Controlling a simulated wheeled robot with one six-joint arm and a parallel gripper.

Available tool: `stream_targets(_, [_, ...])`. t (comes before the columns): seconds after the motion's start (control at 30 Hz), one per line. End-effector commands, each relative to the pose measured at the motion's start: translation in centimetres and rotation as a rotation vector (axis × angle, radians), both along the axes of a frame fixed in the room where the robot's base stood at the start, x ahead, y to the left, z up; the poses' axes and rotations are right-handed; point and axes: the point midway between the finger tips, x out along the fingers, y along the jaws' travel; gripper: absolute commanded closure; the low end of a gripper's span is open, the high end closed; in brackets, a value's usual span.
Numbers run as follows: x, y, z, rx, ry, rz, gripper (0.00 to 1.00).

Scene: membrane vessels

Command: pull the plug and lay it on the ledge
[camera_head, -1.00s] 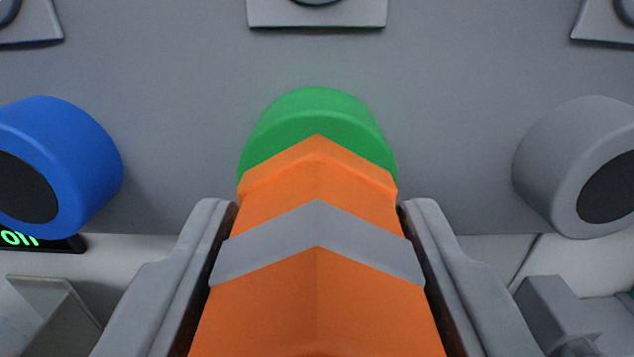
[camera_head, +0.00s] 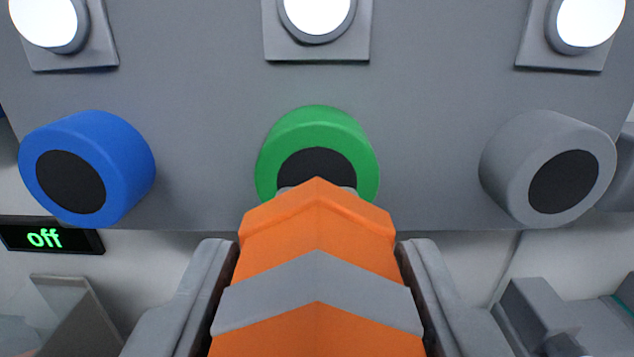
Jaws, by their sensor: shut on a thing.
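My gripper (camera_head: 318,290) is shut on the orange plug (camera_head: 318,225), with one finger on each side of it. The plug has a grey chevron band across it. Its far end is in front of the green socket (camera_head: 318,123), whose dark round opening now shows above the plug. A small grey piece shows at the plug's tip, at the lower part of the opening. I cannot tell whether that tip is fully clear of the socket. No ledge can be made out with certainty.
A blue socket (camera_head: 128,158) is at left and a grey socket (camera_head: 508,160) at right on the grey panel (camera_head: 420,90). Three lit white lamps sit above, one being the middle lamp (camera_head: 317,12). A display (camera_head: 50,238) at lower left reads "off".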

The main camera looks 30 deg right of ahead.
Motion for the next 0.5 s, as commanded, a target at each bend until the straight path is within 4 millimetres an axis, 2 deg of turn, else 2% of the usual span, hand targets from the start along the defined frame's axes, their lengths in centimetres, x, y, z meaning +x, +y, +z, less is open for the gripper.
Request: stream_targets(0.5, [-1.4,0.9,0.0,-0.001,-0.001,0.0,0.97])
